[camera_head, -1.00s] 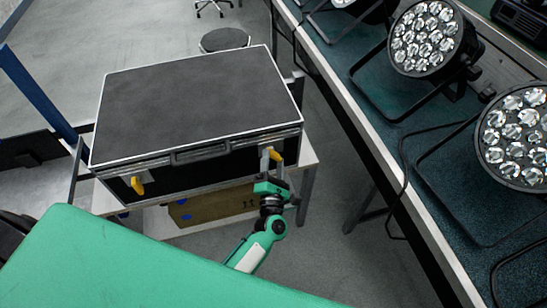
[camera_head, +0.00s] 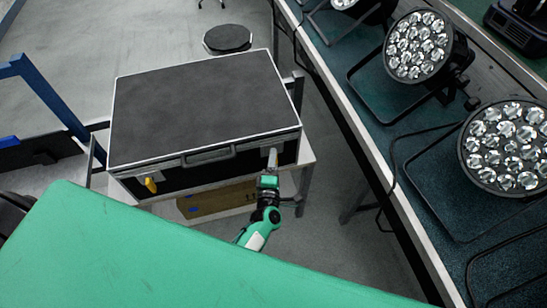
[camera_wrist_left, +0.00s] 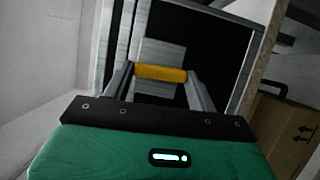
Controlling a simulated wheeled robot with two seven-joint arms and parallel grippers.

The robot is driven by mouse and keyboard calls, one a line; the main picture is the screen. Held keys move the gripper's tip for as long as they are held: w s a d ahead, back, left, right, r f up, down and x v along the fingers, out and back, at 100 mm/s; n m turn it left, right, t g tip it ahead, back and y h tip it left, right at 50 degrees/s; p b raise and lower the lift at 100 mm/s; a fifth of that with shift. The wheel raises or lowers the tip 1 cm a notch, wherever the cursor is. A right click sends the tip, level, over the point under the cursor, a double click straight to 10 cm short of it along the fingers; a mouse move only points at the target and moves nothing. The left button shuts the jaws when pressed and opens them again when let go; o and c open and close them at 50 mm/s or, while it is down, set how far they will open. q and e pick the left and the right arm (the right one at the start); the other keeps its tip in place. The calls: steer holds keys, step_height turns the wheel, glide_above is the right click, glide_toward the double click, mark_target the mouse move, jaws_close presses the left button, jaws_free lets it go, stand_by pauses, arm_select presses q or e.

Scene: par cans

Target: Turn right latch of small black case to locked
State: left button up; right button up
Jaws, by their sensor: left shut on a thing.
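The small black case (camera_head: 205,112) stands shut on a stand, with silver edges and a handle (camera_head: 208,156) on its front. Its yellow left latch (camera_head: 151,185) is upright or nearly so. In the left wrist view, the yellow right latch (camera_wrist_left: 160,73) lies across between my two fingers. My left gripper (camera_head: 272,158) is at the right end of the case front, shut on this latch. In the head view the fingers mostly hide the latch, and its exact turn is hard to tell there. My right gripper is out of view.
A long table (camera_head: 365,150) with several par cans (camera_head: 416,47) runs along the right. A cardboard box (camera_head: 225,200) is under the case; it also shows at right in the left wrist view (camera_wrist_left: 285,130). A round stool (camera_head: 228,39) stands behind.

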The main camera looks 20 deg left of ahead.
arm_select(q)
steer(key=shift+d+m+p, duration=0.1)
steer(key=shift+m+p, duration=0.2)
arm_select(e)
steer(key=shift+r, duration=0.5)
arm_select(q)
steer(key=o, duration=1)
steer(key=b+v, duration=0.2)
steer(key=v, duration=1.2)
steer(key=shift+r, duration=0.15)
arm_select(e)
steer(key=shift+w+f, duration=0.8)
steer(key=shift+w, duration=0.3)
